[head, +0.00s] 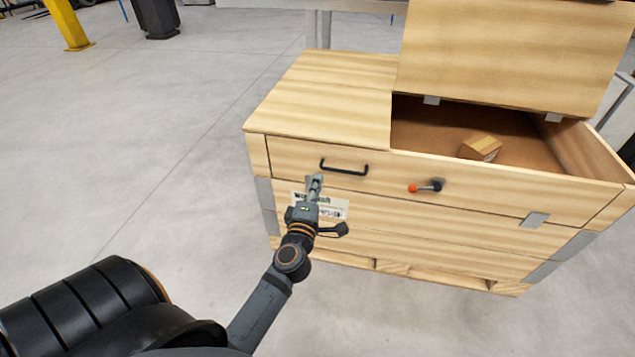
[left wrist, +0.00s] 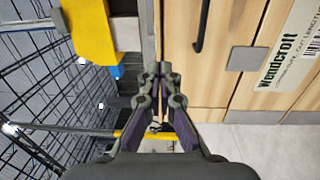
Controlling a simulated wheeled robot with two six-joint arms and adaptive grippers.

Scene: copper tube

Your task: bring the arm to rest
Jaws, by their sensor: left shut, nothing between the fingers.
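My left gripper (head: 315,182) is in front of the wooden crate (head: 330,75), just below its black handle (head: 343,166). The gripper is shut and empty; its fingers (left wrist: 160,72) meet in the left wrist view. The handle also shows in the left wrist view (left wrist: 201,22), apart from the fingers. My left arm comes in from the lower left of the head view. My right gripper is in neither view.
The crate's lid (head: 515,50) stands open on the right, with a small wooden box (head: 481,148) inside. An orange-tipped latch (head: 425,187) is on the front. A yellow post (head: 68,22) stands far left. The floor left of the crate is clear.

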